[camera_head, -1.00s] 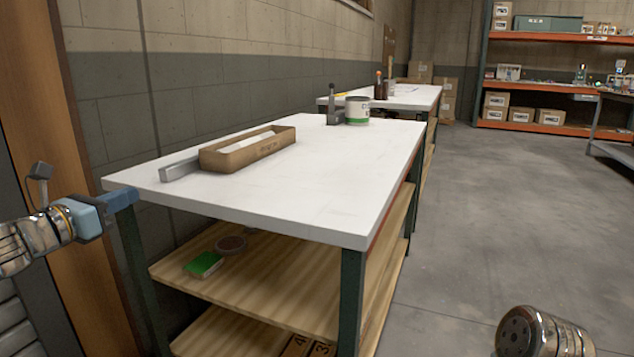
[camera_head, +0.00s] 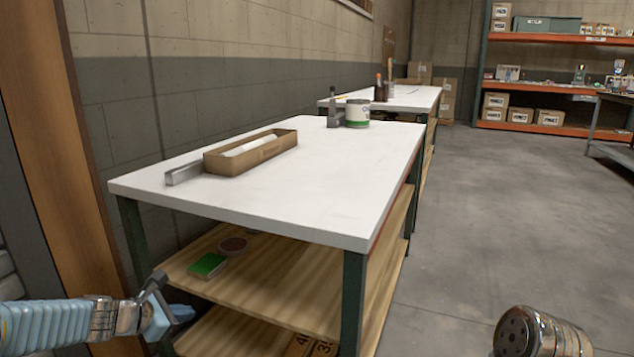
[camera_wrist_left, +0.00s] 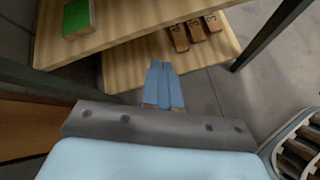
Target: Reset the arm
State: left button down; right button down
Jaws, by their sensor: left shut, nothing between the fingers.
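My left gripper (camera_head: 182,314) comes in from the lower left in the head view, low in front of the near bench's left leg, beside its wooden shelves. In the left wrist view its blue fingers (camera_wrist_left: 164,88) are together and empty, with wooden shelf boards beyond them. It is below the white tabletop (camera_head: 330,190). A rounded metal part of my right arm (camera_head: 540,335) shows at the lower right of the head view; my right gripper is not in view.
A green block (camera_head: 207,265) lies on the upper shelf (camera_head: 270,285), also in the wrist view (camera_wrist_left: 77,18). Numbered pieces (camera_wrist_left: 196,29) lie lower. Floor (camera_head: 500,220) right of the bench is clear.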

pick_arm(q)
jog(key=s+d+f+m+g+p, duration=0.1)
jog(key=s+d+f+m+g, duration=0.15)
jog(key=f, duration=0.45)
jog(key=s+d+f+m+g, duration=0.1)
jog(key=s+d+f+m, duration=0.2)
jog(key=f, duration=0.4)
jog(key=s+d+f+m+g, duration=0.1)
jog(key=s+d+f+m, duration=0.3)
jog(key=s+f+m, duration=0.1)
jog(key=s+d+f+m+g+p, duration=0.1)
jog(key=s+d+f+m+g, duration=0.1)
jog(key=s+d+f+m, duration=0.2)
jog(key=s+d+f+m+g+y+p, duration=0.1)
jog(key=s+d+f+m, duration=0.3)
jog(key=s+m, duration=0.5)
jog(key=s+f+g, duration=0.1)
jog(key=s+f, duration=0.1)
jog(key=s, duration=0.1)
jog(key=shift+s+d+f, duration=0.2)
jog(key=shift+s+d, duration=0.1)
jog(key=shift+d, duration=0.1)
